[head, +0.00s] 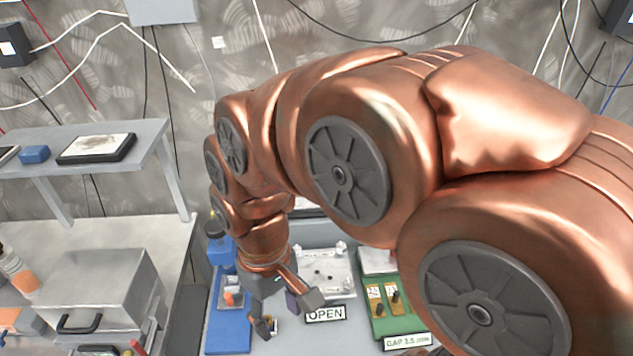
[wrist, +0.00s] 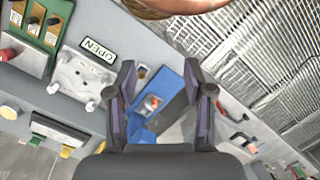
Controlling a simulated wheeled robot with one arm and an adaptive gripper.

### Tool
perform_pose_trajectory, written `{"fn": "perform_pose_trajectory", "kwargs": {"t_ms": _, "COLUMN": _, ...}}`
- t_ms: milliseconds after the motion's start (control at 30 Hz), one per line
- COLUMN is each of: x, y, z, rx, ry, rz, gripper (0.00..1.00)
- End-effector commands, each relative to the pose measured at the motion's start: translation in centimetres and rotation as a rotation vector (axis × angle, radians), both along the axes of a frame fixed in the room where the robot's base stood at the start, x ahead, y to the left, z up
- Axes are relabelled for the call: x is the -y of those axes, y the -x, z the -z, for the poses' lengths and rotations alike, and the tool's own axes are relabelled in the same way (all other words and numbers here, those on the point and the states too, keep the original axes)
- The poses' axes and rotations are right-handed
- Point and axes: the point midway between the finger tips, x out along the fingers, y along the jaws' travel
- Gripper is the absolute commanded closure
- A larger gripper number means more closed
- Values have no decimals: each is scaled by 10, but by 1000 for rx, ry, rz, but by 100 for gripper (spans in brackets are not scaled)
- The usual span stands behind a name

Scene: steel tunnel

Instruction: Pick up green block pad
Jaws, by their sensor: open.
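A green board (head: 392,318) carrying yellow labelled pieces lies on the bench right of my gripper in the head view, partly hidden by my arm. The board also shows at the upper left of the wrist view (wrist: 33,60). I cannot tell which of these is the green block pad. My gripper (head: 287,314) is open and points down over the bench, left of the OPEN label. In the wrist view its fingers (wrist: 160,85) are apart, with nothing held between them.
A blue tray (head: 228,332) with an orange piece lies left of my gripper. A white plate (wrist: 85,76) lies beside the OPEN label (wrist: 98,50). A metal box (head: 100,290) stands at the left, below a grey shelf (head: 130,155).

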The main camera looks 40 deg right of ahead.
Motion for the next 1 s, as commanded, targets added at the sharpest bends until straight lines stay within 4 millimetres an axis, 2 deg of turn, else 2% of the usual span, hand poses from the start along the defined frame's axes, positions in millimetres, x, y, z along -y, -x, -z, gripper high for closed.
{"fn": "perform_pose_trajectory", "kwargs": {"t_ms": 33, "x": 3, "y": -18, "z": -5, "rx": 7, "ry": -14, "rz": -7, "gripper": 48}}
{"fn": "perform_pose_trajectory", "kwargs": {"t_ms": 100, "x": 7, "y": -39, "z": -11, "rx": 13, "ry": -36, "rz": -25, "gripper": 48}}
{"fn": "perform_pose_trajectory", "kwargs": {"t_ms": 267, "x": 20, "y": -88, "z": -24, "rx": 34, "ry": -84, "rz": -75, "gripper": 48}}
{"fn": "perform_pose_trajectory", "kwargs": {"t_ms": 467, "x": 45, "y": -148, "z": -34, "rx": 73, "ry": -139, "rz": -143, "gripper": 48}}
{"fn": "perform_pose_trajectory", "kwargs": {"t_ms": 767, "x": 101, "y": -228, "z": -38, "rx": 145, "ry": -210, "rz": -247, "gripper": 48}}
{"fn": "perform_pose_trajectory", "kwargs": {"t_ms": 1000, "x": 159, "y": -281, "z": -32, "rx": 214, "ry": -249, "rz": -337, "gripper": 48}}
